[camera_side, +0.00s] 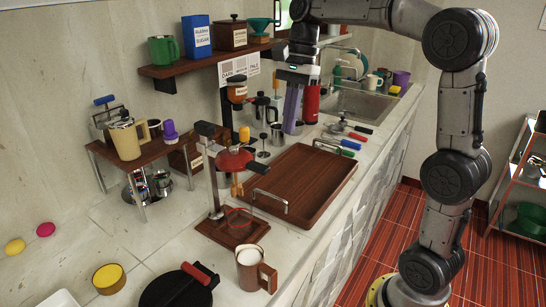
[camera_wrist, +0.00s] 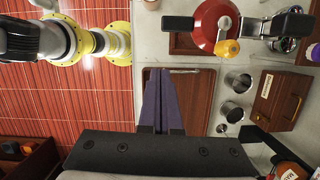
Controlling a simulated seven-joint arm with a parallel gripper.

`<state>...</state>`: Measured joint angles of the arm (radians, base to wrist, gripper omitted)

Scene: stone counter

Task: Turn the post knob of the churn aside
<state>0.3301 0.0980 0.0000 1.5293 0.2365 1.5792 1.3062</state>
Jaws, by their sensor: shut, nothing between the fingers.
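The device that looks like the churn stands on a wooden base (camera_side: 225,232) left of the tray in the side view. It has an upright post, a red domed head (camera_side: 234,160) and a clear vessel below. My gripper (camera_side: 289,131) points down behind the tray, well apart from the churn. Its purple fingers (camera_wrist: 162,72) are shut and empty.
A shelf (camera_side: 190,68) hangs behind. A mug (camera_side: 250,268) and a black-lidded pan (camera_side: 175,288) stand in front.

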